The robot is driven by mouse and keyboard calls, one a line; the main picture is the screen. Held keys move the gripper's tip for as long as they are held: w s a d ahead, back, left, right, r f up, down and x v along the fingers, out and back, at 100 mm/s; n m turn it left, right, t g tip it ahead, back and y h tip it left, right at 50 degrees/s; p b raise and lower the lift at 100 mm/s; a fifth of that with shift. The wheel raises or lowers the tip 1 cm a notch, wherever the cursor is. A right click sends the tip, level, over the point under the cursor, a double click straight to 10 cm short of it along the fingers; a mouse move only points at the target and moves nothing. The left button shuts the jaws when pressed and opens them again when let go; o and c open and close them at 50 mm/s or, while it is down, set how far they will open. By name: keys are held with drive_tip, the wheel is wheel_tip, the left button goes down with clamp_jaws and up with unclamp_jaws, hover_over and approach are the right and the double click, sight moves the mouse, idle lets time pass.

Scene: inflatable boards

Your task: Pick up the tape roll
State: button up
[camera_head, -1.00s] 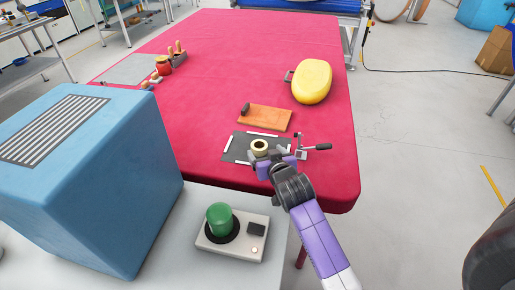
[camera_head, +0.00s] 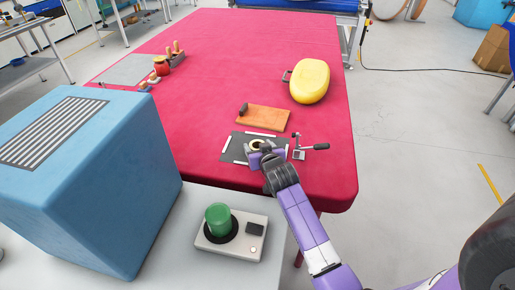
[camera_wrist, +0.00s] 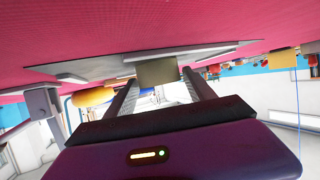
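The tape roll (camera_head: 254,142) is a pale cream ring on a dark mat (camera_head: 235,150) with white edge strips, near the front of the red-covered table. My gripper (camera_head: 260,150) is low over the mat at the roll's near side and hides part of it. In the wrist view, which shows the table at the top, the roll (camera_wrist: 158,71) appears as a tan block between the tips of my two dark fingers (camera_wrist: 160,77). The fingers are apart; I cannot tell whether they touch the roll.
A clamp-like tool with a dark handle (camera_head: 320,147) stands right of the mat. An orange-brown board (camera_head: 265,118) lies behind it, with a yellow rounded object (camera_head: 310,82) farther back. A blue box (camera_head: 90,180) and a green-button panel (camera_head: 240,240) are at the front left.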

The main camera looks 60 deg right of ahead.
drive_tip(key=c, duration=1)
drive_tip(key=shift+r, duration=0.1)
